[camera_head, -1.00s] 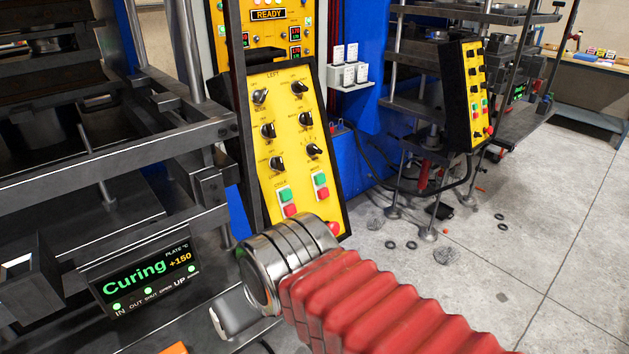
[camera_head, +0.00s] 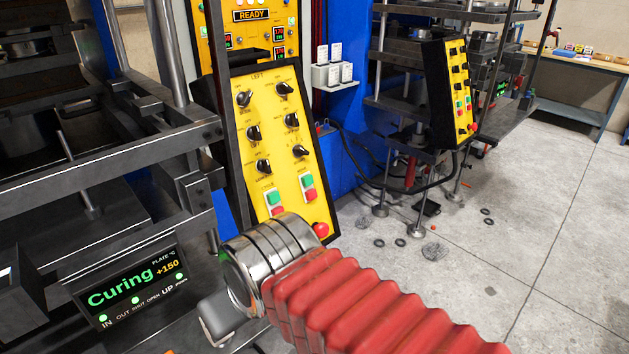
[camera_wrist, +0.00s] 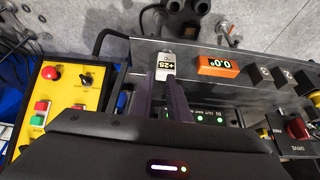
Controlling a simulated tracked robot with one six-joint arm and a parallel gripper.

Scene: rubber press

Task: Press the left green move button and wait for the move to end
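The yellow panel marked LEFT (camera_head: 262,105) stands upright at the centre of the head view. Low on it are a left green button (camera_head: 274,198) and a right green button (camera_head: 306,181), each above a red one. The panel also shows at the left of the wrist view, with a green button (camera_wrist: 42,105) and a red mushroom button (camera_wrist: 50,72). My gripper (camera_wrist: 167,80) has its dark fingers apart from the panel, to its right. A white device reading +25 (camera_wrist: 165,67) is at the fingertips; whether it is gripped is unclear. My arm hides the gripper in the head view.
The press (camera_head: 110,165) with dark bars stands at left; its display (camera_head: 130,285) reads Curing, +150. An orange device (camera_wrist: 217,67) reads 0.0 beside the white one. A READY panel (camera_head: 250,15) stands behind. Floor at right is mostly open, with small rings and debris.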

